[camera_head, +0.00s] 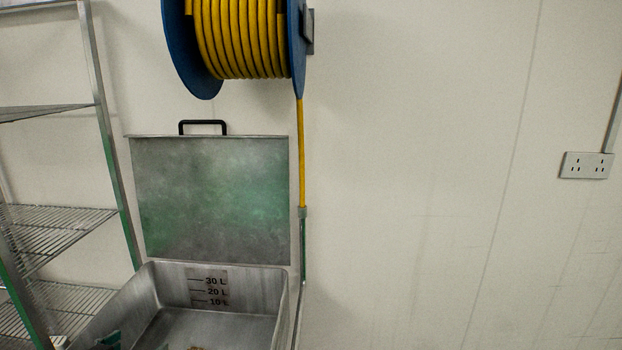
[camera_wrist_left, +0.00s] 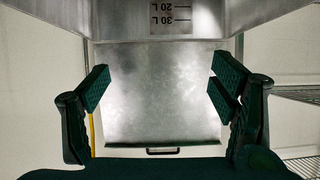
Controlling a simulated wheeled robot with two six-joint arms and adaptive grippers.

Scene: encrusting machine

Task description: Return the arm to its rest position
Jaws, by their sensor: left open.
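A small dark green part of my left gripper (camera_head: 108,340) shows at the bottom left of the head view, over the left side of a metal tank. In the left wrist view, my left gripper (camera_wrist_left: 160,88) has its two dark green fingers wide apart with nothing between them. The wrist view looks past the fingers at the tank's raised metal lid, which appears upside down there. My right gripper is in neither view.
The open tank (camera_head: 255,290) has litre marks inside; its lid (camera_head: 215,195) with a black handle stands upright behind it. A hose reel (camera_head: 240,40) hangs above, its yellow hose (camera_head: 302,150) running down. Wire shelves (camera_head: 50,235) stand left. The wall right has a socket (camera_head: 586,165).

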